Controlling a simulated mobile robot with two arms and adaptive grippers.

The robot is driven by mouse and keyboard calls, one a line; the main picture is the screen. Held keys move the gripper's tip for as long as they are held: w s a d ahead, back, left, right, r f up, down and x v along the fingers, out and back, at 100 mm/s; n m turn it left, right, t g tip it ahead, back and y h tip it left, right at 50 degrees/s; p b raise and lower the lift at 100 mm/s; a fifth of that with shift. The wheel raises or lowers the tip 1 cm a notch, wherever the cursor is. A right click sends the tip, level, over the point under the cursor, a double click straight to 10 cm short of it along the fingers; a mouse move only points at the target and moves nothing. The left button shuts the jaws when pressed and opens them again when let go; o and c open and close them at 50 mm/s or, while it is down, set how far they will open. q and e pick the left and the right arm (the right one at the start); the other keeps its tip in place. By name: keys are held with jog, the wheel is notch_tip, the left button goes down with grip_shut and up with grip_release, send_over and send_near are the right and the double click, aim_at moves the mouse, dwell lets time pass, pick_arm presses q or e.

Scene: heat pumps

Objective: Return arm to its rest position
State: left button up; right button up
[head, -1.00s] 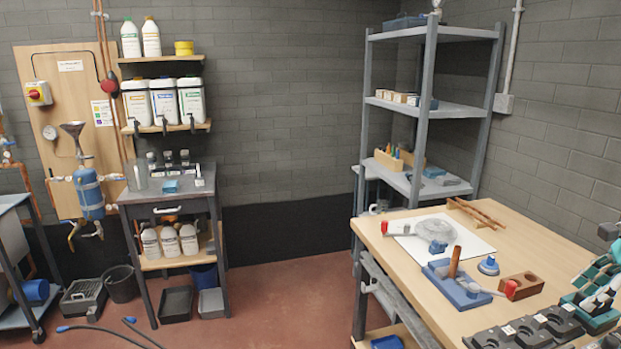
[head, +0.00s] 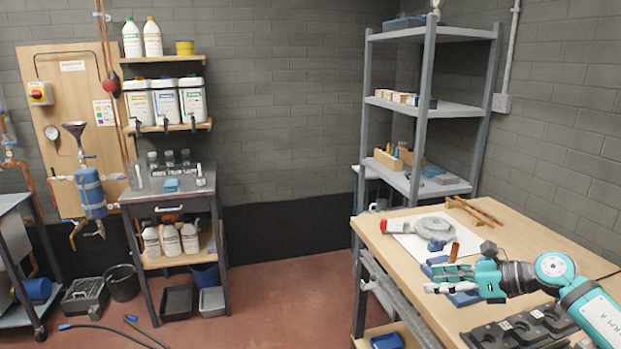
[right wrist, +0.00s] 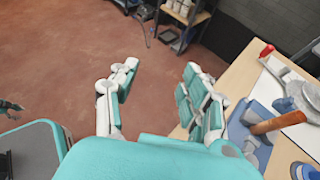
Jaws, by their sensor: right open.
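My right gripper (head: 433,279) reaches in from the right above the workbench (head: 400,243), its fingers pointing left. It is open and nothing shows between its fingers.
A white sheet with a grey coiled part (head: 433,226) lies behind the gripper. Black trays (head: 510,330) stand at the bench's front. A grey shelf rack (head: 428,110) stands behind the bench. The red floor (head: 285,290) left of the bench is open.

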jog(key=s+a+m+t, duration=0.3)
jog(key=a+m+t, duration=0.75)
jog(key=m, duration=0.55)
jog(key=s+d+f+m+g+h, duration=0.45)
jog(key=s+f+m+h, duration=0.8)
jog(key=m, duration=0.75)
jog(key=s+f+m+g+y, duration=0.1)
jog(key=s+f+m+g, duration=0.35)
jog(key=s, duration=0.65)
jog(key=s+f+m+g+y, duration=0.1)
jog(key=s+f+m+g, duration=0.35)
jog(key=s, duration=0.75)
notch_tip(320, 180, down, 27)
jog(key=s+a+n+g, duration=0.1)
jog(key=n+g, duration=0.1)
jog(key=s+d+f+g, duration=0.1)
jog(key=s+d+f, duration=0.2)
jog(key=s+f, duration=1.4)
jog(key=shift+f, duration=0.2)
